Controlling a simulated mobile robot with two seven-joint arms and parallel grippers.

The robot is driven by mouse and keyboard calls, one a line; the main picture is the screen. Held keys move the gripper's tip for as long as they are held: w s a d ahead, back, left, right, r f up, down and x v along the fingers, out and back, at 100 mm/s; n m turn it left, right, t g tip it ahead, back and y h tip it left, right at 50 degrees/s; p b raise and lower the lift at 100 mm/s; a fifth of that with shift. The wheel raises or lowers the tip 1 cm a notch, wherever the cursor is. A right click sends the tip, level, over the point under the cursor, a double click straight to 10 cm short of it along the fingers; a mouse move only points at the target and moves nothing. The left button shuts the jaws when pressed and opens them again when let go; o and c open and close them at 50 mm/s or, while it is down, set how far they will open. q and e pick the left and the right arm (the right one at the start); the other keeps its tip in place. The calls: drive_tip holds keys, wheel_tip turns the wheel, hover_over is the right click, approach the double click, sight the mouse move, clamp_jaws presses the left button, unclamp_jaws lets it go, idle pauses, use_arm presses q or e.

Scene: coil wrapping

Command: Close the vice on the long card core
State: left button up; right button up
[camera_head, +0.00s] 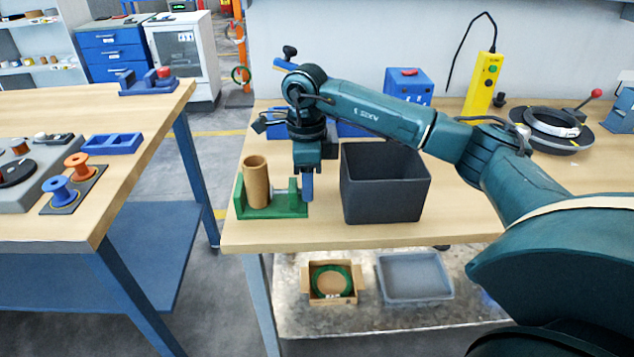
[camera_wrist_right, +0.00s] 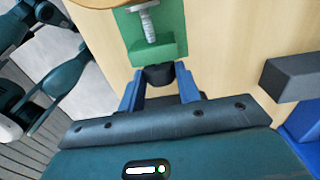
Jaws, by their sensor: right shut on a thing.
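The brown card core (camera_head: 256,183) stands upright in the green vice (camera_head: 290,208) near the left edge of the right-hand bench. In the right wrist view the vice's green end block (camera_wrist_right: 155,52) and silver screw (camera_wrist_right: 149,24) show, with a sliver of the core at the top edge. My right gripper (camera_head: 307,188) points down at the right end of the vice. Its blue fingers (camera_wrist_right: 160,72) are shut on the black vice handle (camera_wrist_right: 158,75) at the end of the screw. Whether the jaw touches the core is unclear. My left gripper is not in view.
A dark grey bin (camera_head: 384,200) stands just right of my right gripper. Behind are a blue box (camera_head: 408,85), a yellow pendant (camera_head: 482,85) and a black ring-shaped device (camera_head: 553,125). Spools (camera_head: 60,190) sit on the left bench. A lower shelf holds a cardboard box (camera_head: 333,281) and a grey tray (camera_head: 413,278).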

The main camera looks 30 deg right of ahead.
drive_tip(key=shift+w+d+r+g+y+p, duration=0.1)
drive_tip(key=shift+r+g+y+p, duration=0.15)
drive_tip(key=shift+g+p, duration=0.45)
drive_tip(key=shift+w+f+y+p, duration=0.15)
drive_tip(key=shift+y+p, duration=0.1)
drive_tip(key=shift+p, duration=0.15)
drive_tip(key=shift+d+f+g+y, duration=0.15)
drive_tip(key=shift+f+g+y, duration=0.2)
drive_tip(key=shift+g, duration=0.45)
drive_tip(key=shift+r, duration=0.1)
drive_tip(key=o, duration=0.6)
